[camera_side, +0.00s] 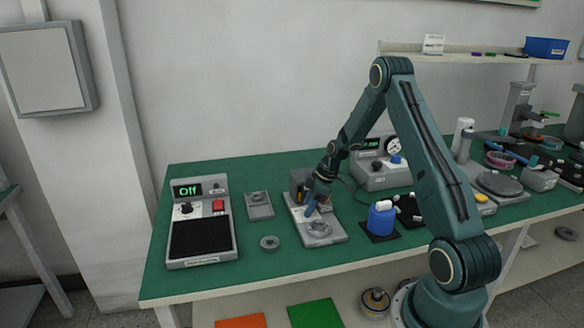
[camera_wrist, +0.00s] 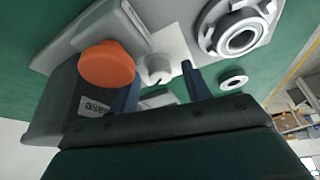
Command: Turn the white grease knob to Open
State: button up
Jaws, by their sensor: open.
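The white grease knob (camera_wrist: 159,68) shows in the wrist view on a pale plate, with a dark slot mark on its face. My gripper (camera_wrist: 161,79) is open, with one dark blue finger on each side of the knob in this view. A gap shows between the knob and each finger; I cannot tell how far above it the fingertips are. In the side view my gripper (camera_side: 311,208) points down at the grey fixture (camera_side: 336,238), and it hides the knob. A label, partly hidden and reading "ease", is on the grey box (camera_wrist: 62,115) beside the knob.
A large orange knob (camera_wrist: 107,65) stands close to the left finger. A round metal hub part (camera_wrist: 238,32) sits on the fixture. A loose ring (camera_side: 269,242) lies on the green table. A blue container (camera_side: 382,218) stands right of the fixture. An "Off" display box (camera_side: 201,222) is at left.

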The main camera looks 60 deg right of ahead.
jog(key=shift+f, duration=0.15)
jog(key=c, duration=1)
